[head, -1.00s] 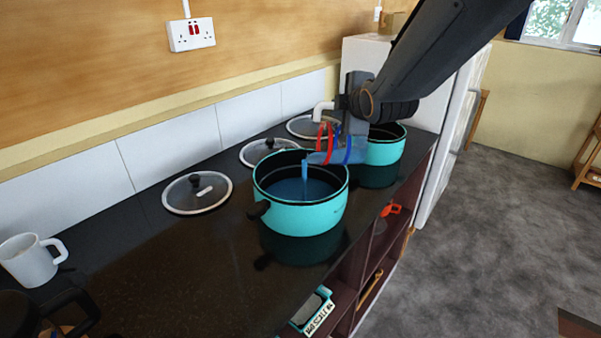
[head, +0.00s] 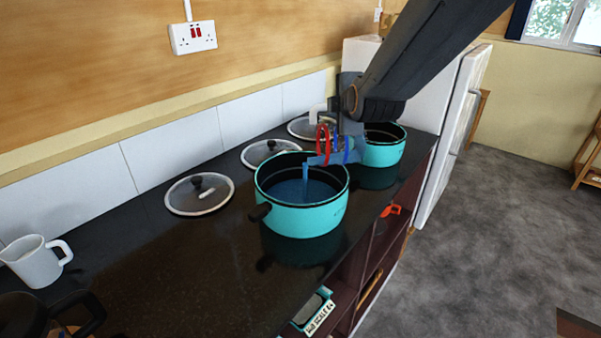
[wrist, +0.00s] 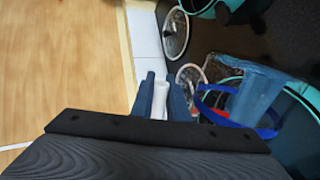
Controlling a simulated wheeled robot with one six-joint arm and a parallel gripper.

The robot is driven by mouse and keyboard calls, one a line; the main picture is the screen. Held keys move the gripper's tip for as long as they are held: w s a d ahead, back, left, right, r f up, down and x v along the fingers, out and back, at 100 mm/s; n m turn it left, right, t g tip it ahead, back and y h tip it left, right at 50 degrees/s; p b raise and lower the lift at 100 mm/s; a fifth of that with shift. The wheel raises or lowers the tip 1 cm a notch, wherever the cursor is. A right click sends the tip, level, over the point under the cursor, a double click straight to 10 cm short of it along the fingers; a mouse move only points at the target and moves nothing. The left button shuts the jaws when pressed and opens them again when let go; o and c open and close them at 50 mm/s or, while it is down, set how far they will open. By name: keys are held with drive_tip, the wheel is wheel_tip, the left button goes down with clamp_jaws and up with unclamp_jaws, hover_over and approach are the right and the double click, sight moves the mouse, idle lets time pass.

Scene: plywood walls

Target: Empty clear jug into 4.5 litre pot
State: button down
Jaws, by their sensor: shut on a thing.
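The clear jug (head: 338,157), with blue liquid and red and blue bands, is tipped over the near turquoise pot (head: 306,222). A blue stream falls from its lip into that pot, where blue liquid shows. My gripper (head: 325,110) is shut on the jug's white handle, above and behind the pot's right rim. In the wrist view my gripper's fingers (wrist: 162,100) close on the white handle, and the jug (wrist: 255,93) lies to the right. A second turquoise pot (head: 385,155) stands behind, partly hidden by the gripper and jug. I cannot read either pot's size.
Several glass lids, one at the front (head: 199,195), lie along the tiled wall. A white mug (head: 35,262) and a dark pot-like vessel (head: 25,315) stand at the left. The dark counter's front middle (head: 190,280) is clear. Shelves sit below its right edge.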

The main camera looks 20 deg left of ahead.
drive_tip(key=shift+s+a+r+p, duration=0.15)
drive_tip(key=shift+a+r+p, duration=0.05)
drive_tip(key=shift+p, duration=0.3)
drive_tip(key=w+d+f+m+y, duration=0.3)
drive_tip(key=d+m, duration=0.2)
drive_tip(key=m, duration=0.1)
drive_tip(key=w+d+f+m+y, duration=0.4)
drive_tip(key=d+m, duration=0.2)
drive_tip(key=m, duration=0.1)
drive_tip(key=shift+d+b, duration=0.2)
drive_tip(key=shift+b, duration=0.2)
idle(1.0)
